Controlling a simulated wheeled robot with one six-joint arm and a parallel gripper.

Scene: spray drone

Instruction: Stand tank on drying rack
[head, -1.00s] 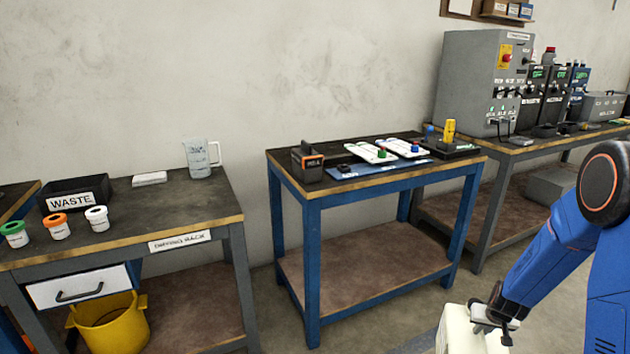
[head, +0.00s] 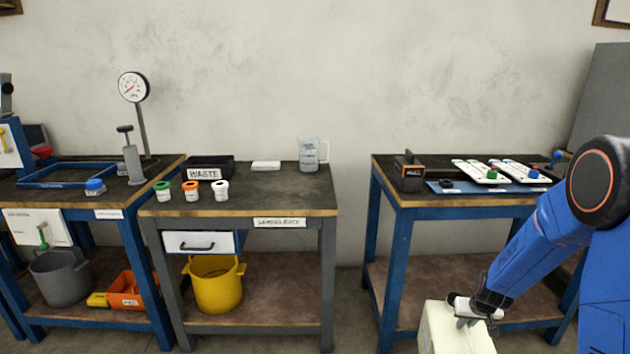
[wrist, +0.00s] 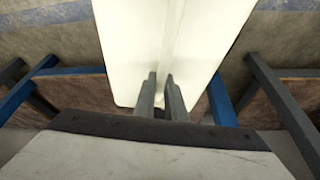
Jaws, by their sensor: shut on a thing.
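The tank (head: 452,335) is a cream-white block-like container at the lower right of the head view, its lower part cut off by the frame. My gripper (head: 470,314) is shut on the top of the tank and holds it in front of the blue table. In the wrist view the tank (wrist: 135,50) shows as a white body, with the two fingers of my gripper (wrist: 160,90) close together against it. The drying rack label (head: 280,222) is on the front edge of the grey table (head: 275,195), left of the tank. No separate rack shape shows there.
On the grey table are a black waste bin (head: 210,166), several capped cups, a white block (head: 266,166) and a clear jug (head: 313,155). Its front right top is bare. A yellow bucket (head: 215,284) sits below. The blue table (head: 450,213) stands right, beyond a gap.

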